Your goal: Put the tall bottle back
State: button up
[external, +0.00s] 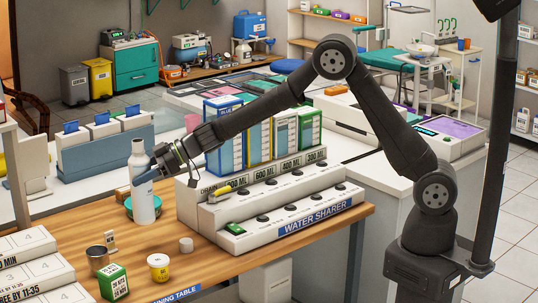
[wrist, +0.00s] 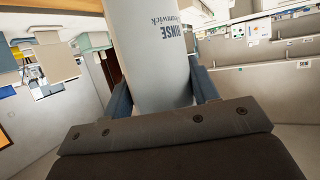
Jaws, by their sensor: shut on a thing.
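The tall bottle (external: 143,192) is a white-grey cylinder with a narrower top, upright at the left part of the wooden table. My gripper (external: 149,173) is shut on its upper body from the right side. In the wrist view the bottle (wrist: 150,50) stands between the two blue-grey fingers of my gripper (wrist: 162,95), and blue lettering including "RINSE" shows on it. A teal bowl (external: 129,207) is beside or behind its lower part. I cannot tell whether the bottle's base touches the table.
The white "WATER SHARER" unit (external: 290,205) stands just right of the bottle, with tall boxes (external: 265,135) behind it.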

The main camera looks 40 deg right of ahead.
aim_at(144, 200)
jog(key=shift+f, duration=4)
jog(key=shift+f, duration=0.2)
jog(key=o, duration=1.1)
jog(key=shift+r, duration=0.1)
jog(key=shift+d+r, duration=0.1)
jog(key=shift+r, duration=0.05)
jog(key=v, duration=1.2)
jog(key=shift+s, duration=0.1)
